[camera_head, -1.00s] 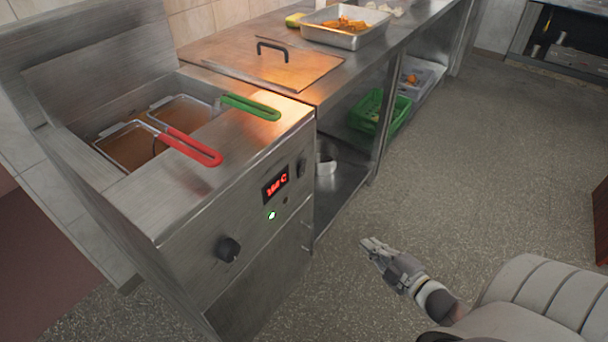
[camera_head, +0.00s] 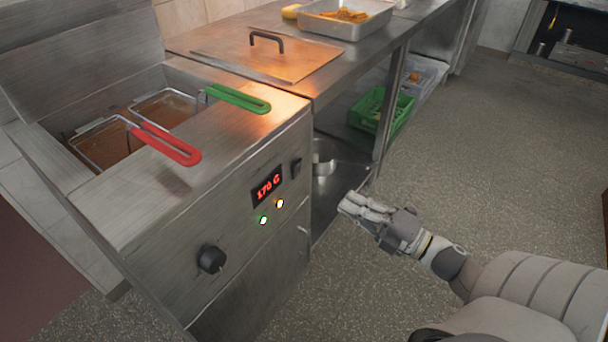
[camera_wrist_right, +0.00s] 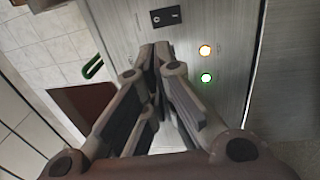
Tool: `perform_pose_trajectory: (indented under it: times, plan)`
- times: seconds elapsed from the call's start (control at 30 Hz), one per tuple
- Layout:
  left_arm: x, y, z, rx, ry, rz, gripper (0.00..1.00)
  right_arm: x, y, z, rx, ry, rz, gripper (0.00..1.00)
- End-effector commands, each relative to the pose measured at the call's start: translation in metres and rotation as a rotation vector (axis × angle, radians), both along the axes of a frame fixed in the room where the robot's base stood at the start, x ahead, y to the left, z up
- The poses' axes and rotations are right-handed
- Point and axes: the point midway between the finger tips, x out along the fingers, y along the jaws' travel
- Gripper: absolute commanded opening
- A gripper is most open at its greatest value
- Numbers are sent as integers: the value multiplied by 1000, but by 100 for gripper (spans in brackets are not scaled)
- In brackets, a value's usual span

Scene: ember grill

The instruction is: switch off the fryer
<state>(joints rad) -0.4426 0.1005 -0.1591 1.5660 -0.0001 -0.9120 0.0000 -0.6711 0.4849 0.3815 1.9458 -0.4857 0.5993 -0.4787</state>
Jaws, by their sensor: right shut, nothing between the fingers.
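The steel fryer (camera_head: 225,245) stands at the left in the head view. Its front panel has a red display (camera_head: 267,187) that seems to read 170 C, a black rocker switch (camera_head: 296,168), a green light (camera_head: 263,220), an amber light (camera_head: 280,203) and a black knob (camera_head: 211,258). My right gripper (camera_head: 346,203) is shut and empty, in front of the panel and to the right of the lights, apart from it. In the right wrist view the rocker switch (camera_wrist_right: 166,16) lies just beyond the shut fingertips (camera_wrist_right: 160,48). My left gripper is not in view.
Two baskets with a red handle (camera_head: 168,145) and a green handle (camera_head: 238,97) sit in the fryer. A steel counter (camera_head: 330,62) with a tray of food (camera_head: 325,28) adjoins it; a green crate (camera_head: 375,110) is below. The floor at right is clear.

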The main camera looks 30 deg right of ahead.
Motion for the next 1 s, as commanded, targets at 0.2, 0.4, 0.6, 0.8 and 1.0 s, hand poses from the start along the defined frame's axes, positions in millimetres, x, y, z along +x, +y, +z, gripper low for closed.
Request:
perform_pose_trajectory:
  times: [0.2, 0.4, 0.6, 0.8, 1.0]
  plan:
    - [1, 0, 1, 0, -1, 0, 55, 38, 16, 7, -2, -5, 2, 0]
    - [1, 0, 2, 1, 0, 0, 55, 75, 31, 11, -1, -4, 2, 0]
    - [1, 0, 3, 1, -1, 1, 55, 103, 42, 15, -1, -2, 0, 0]
    - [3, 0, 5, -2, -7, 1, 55, 117, 48, 16, 0, 1, -1, 0]
    - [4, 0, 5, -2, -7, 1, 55, 120, 49, 16, -1, 1, -1, 0]
